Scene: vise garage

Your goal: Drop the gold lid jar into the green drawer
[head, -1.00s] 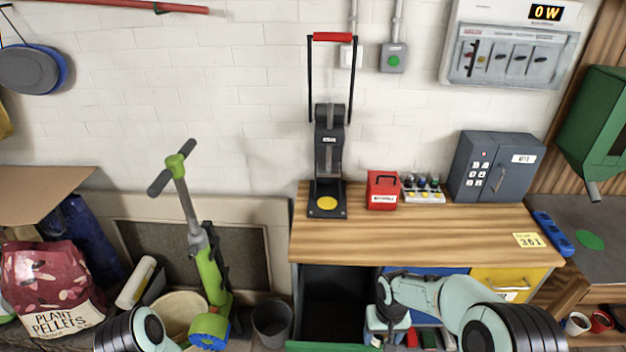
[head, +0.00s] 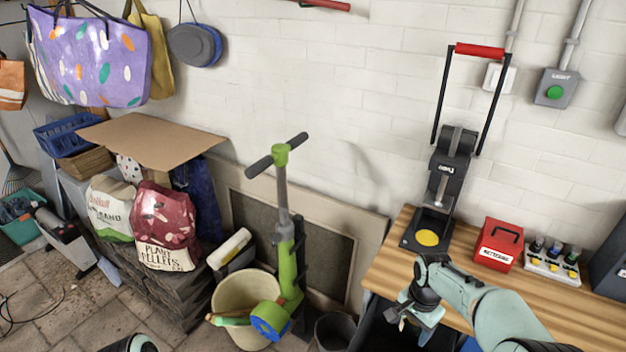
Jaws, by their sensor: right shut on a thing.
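My right gripper (head: 400,310) is over the left front of the workbench, beside the dark open drawer space (head: 378,332). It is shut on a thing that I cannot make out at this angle. I see no jar with a gold lid for certain. The green drawer front that showed earlier is outside the picture now. My left gripper is out of view; only a bit of my left arm shows at the bottom edge.
A wooden workbench (head: 540,310) carries a black press (head: 447,185), a red box (head: 498,245) and a rack of small bottles (head: 553,262). A green scooter (head: 285,240), a cream bucket (head: 243,298) and a dark bin (head: 335,330) stand to its left.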

